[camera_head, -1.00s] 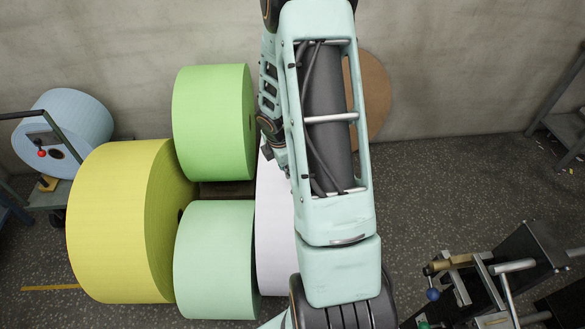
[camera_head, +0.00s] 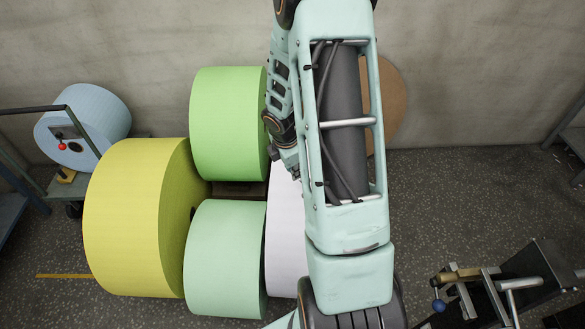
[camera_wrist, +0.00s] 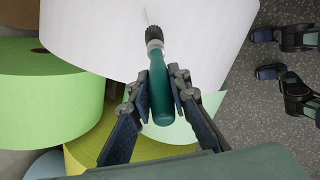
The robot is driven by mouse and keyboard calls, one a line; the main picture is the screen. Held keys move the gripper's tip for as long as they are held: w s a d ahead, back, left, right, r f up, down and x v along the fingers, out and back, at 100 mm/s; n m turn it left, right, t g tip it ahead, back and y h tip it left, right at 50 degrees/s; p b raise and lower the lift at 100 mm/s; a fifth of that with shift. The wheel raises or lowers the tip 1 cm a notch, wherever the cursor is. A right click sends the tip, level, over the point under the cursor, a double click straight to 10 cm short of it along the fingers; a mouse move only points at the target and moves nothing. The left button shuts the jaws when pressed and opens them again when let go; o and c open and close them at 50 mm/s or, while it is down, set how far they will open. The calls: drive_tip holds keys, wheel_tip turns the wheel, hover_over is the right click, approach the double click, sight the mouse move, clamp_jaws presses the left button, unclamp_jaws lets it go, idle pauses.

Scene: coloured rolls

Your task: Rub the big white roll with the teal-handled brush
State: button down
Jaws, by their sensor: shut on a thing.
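The big white roll (camera_head: 285,235) stands mostly hidden behind my arm in the head view. In the wrist view its pale surface (camera_wrist: 100,35) fills the top middle. My gripper (camera_wrist: 159,84) is shut on the teal-handled brush (camera_wrist: 161,105), one finger on each side of the handle. The brush's dark end points up the picture, in front of the white roll. I cannot tell whether its tip touches the roll. In the head view the brush does not show.
A yellow roll (camera_head: 135,220), a bright green roll (camera_head: 228,120) and a mint roll (camera_head: 225,260) stand close left of the white one. A blue roll (camera_head: 90,120) rests on a cart at left. A brown roll (camera_head: 385,105) is behind my arm. Metal equipment (camera_head: 500,285) stands lower right.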

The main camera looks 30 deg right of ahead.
drive_tip(key=p+v, duration=0.1)
drive_tip(key=v, duration=0.1)
drive_tip(key=shift+s+r, duration=0.2)
drive_tip(key=shift+r, duration=0.05)
drive_tip(key=shift+f, duration=0.1)
drive_tip(key=v, duration=0.3)
drive_tip(key=shift+s, duration=0.3)
drive_tip(key=shift+f, duration=0.1)
drive_tip(key=shift+w+b+x, duration=0.2)
drive_tip(key=shift+b+x, duration=0.55)
drive_tip(key=shift+x, duration=0.5)
drive_tip(key=shift+w+b+x, duration=0.25)
drive_tip(key=shift+b+x, duration=0.5)
drive_tip(key=shift+x, duration=0.5)
drive_tip(key=shift+w+b+x, duration=0.2)
drive_tip(key=shift+b+x, duration=0.55)
drive_tip(key=shift+x, duration=0.5)
drive_tip(key=shift+w+f+b, duration=0.25)
drive_tip(key=shift+f+b, duration=0.25)
drive_tip(key=shift+f, duration=0.15)
drive_tip(key=shift+d, duration=0.1)
